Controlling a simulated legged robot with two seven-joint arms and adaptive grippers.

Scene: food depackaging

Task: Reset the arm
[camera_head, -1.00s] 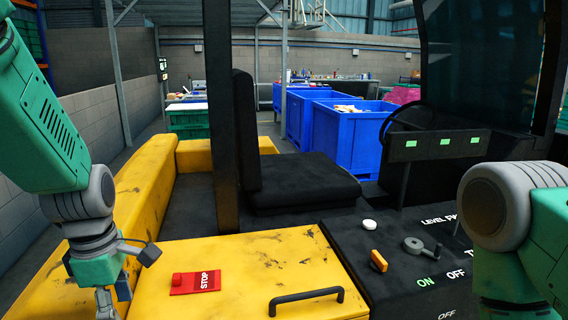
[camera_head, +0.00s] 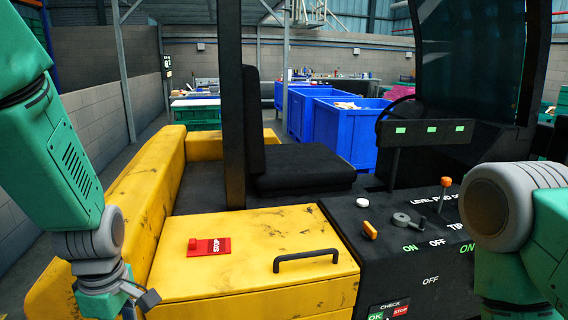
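My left arm (camera_head: 65,150) comes in from the upper left and points down beside the yellow machine body. I see nothing held. My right arm (camera_head: 515,220) shows at the right edge, in front of the black control panel (camera_head: 340,215). The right gripper is out of view.
A black handle (camera_head: 307,259) sits on the yellow cover (camera_head: 275,225). The panel carries an orange knob (camera_head: 369,230), a grey lever (camera_head: 408,220) and an orange-topped lever (camera_head: 444,190). A black seat (camera_head: 300,168) and post (camera_head: 232,110) stand behind; blue bins (camera_head: 345,135) are farther back.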

